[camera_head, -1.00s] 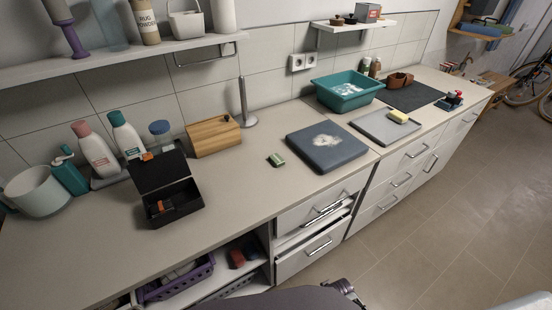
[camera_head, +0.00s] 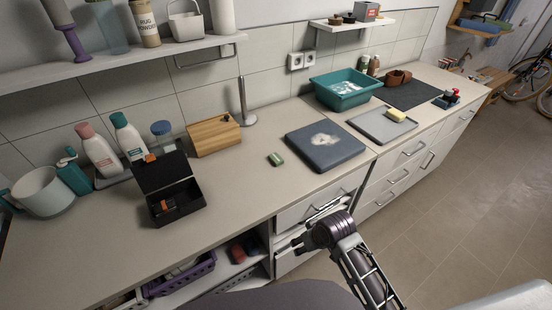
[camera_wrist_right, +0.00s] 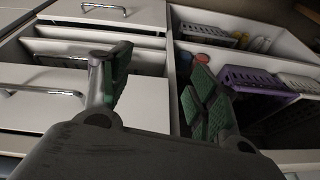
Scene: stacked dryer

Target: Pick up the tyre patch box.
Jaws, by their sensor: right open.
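A small green box with a pale side (camera_head: 275,159), which looks like the tyre patch box, lies on the counter left of the dark grey pad; its label is too small to read. My right gripper (camera_head: 298,243) is in front of the drawers, below the counter top and apart from the green box. In the right wrist view its two green-padded fingers (camera_wrist_right: 160,72) are spread with nothing between them. My left gripper is not seen.
The counter (camera_head: 240,185) is clear around the green box. A black open box (camera_head: 172,195) and a wooden block (camera_head: 214,136) stand to its left, the dark pad (camera_head: 325,158) to its right. Drawer handles (camera_head: 325,208) and a purple basket (camera_wrist_right: 258,80) are near my right gripper.

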